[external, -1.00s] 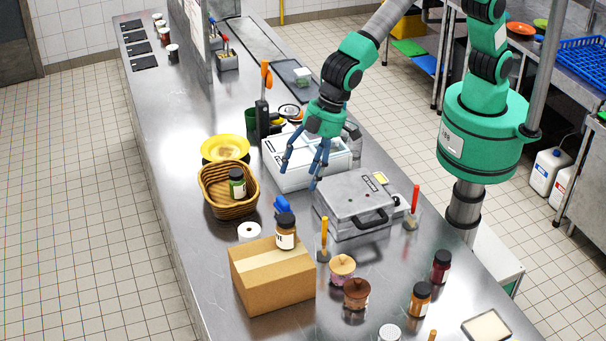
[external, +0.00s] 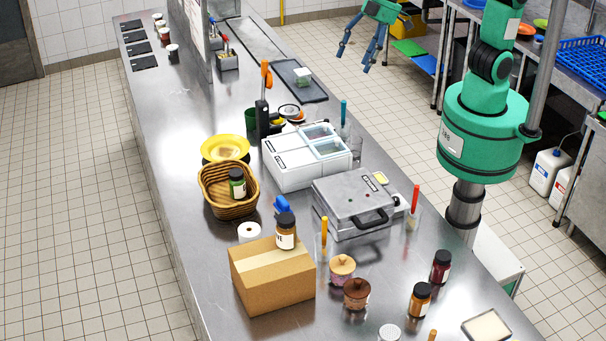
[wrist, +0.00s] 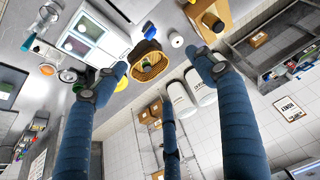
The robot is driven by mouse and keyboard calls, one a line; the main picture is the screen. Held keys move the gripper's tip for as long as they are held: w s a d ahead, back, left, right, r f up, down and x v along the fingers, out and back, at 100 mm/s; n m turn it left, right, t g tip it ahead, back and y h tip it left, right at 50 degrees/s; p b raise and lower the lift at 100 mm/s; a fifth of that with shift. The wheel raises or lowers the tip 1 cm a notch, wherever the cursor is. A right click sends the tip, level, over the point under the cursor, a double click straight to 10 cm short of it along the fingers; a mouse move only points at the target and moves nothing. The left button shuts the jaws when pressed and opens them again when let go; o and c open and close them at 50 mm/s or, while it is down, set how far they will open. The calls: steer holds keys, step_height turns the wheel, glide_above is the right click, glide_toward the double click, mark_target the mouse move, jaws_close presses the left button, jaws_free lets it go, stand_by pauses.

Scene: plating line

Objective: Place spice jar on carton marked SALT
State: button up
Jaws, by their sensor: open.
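A spice jar (external: 286,232) with a dark lid and pale label stands upright on top of a brown carton (external: 272,285), near its back right corner. In the wrist view this jar (wrist: 213,23) is seen on the carton (wrist: 205,8) at the top. No SALT marking can be read on the carton's visible sides. My gripper (external: 361,56) is open and empty, raised at the top of the external view, far from the jar. Its spread fingers (wrist: 160,85) hold nothing in the wrist view.
A basket (external: 213,205) with a green jar (external: 237,184) stands behind the carton. A grey press (external: 340,195), white bin (external: 285,172) and yellow plate (external: 225,142) stand nearby. More jars (external: 420,300) are at the front right.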

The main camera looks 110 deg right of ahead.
steer(key=s+d, duration=0.2)
steer(key=s, duration=0.7)
steer(key=s+d, duration=0.3)
steer(key=s, duration=0.7)
steer(key=s+d, duration=0.3)
steer(key=s, duration=0.6)
steer(key=shift+s+d+f+t, duration=0.15)
steer(key=shift+s+d+t, duration=0.1)
steer(key=shift+t, duration=0.05)
steer(key=shift+f, duration=0.1)
step_height(320, 180, down, 13)
steer(key=b, duration=1.3)
steer(key=shift+f+b, duration=0.2)
steer(key=shift+b, duration=0.1)
